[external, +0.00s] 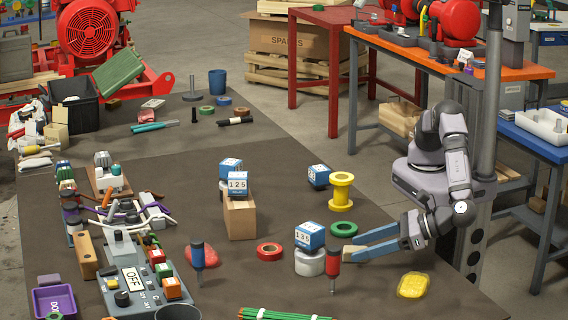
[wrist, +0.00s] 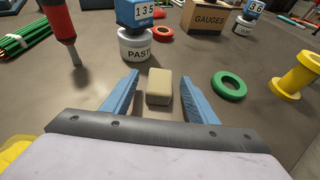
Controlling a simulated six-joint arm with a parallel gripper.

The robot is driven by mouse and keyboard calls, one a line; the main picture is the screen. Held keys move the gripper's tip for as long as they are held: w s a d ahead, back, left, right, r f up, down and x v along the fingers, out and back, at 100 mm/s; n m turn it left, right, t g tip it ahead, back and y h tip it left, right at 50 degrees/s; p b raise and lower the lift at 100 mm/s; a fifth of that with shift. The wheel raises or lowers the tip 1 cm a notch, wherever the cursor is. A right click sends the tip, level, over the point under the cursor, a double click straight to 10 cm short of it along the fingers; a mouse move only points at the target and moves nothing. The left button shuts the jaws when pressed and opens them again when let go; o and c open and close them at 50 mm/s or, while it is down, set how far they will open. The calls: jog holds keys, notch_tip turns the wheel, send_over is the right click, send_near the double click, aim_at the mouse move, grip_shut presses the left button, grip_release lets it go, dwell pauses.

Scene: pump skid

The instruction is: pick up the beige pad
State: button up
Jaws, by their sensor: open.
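The beige pad (wrist: 159,86) is a small block with rounded edges, lying on the dark table top. In the wrist view it sits between the two blue fingers of my gripper (wrist: 159,80), near their tips, with a gap on each side. In the external view the pad (external: 349,253) shows only in part beside the fingertips of my gripper (external: 362,246). My gripper is open and low over the table, with nothing held.
A white paste tin (wrist: 136,44) with a blue counter block (wrist: 134,12) on it stands just beyond the left finger. A green ring (wrist: 228,86) and yellow spool (wrist: 297,76) are to the right. A red-handled tool (external: 333,268) stands upright nearby. A yellow item (external: 413,286) lies near my wrist.

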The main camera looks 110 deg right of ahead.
aim_at(356, 248)
jog(key=shift+x, duration=1.3)
jog(key=c, duration=1.1)
jog(key=shift+r, duration=5.1)
